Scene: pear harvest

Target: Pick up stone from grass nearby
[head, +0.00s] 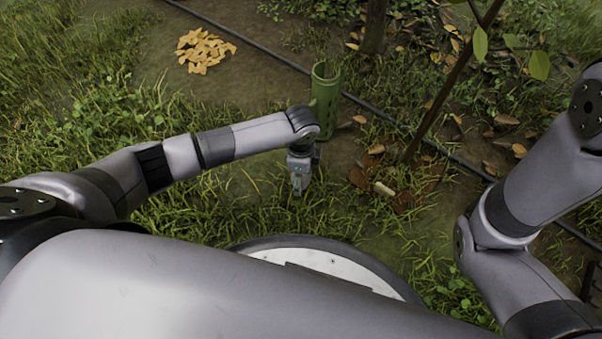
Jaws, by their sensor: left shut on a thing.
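My left gripper (298,192) points down low over the grass, in the middle of the head view. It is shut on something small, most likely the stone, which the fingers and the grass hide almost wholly. I cannot make out its shape or colour, or whether it touches the ground. No other stone shows clearly in the grass around the gripper. My right arm comes in at the right edge, and its gripper is out of view.
A green upright tube (326,100) stands just beyond my left wrist. A thin tree stem (440,95) leans at the right, with a small pale piece (384,188) on brown leaves near its foot. A dark hose (255,45) crosses behind. Yellow chips (204,51) lie far left.

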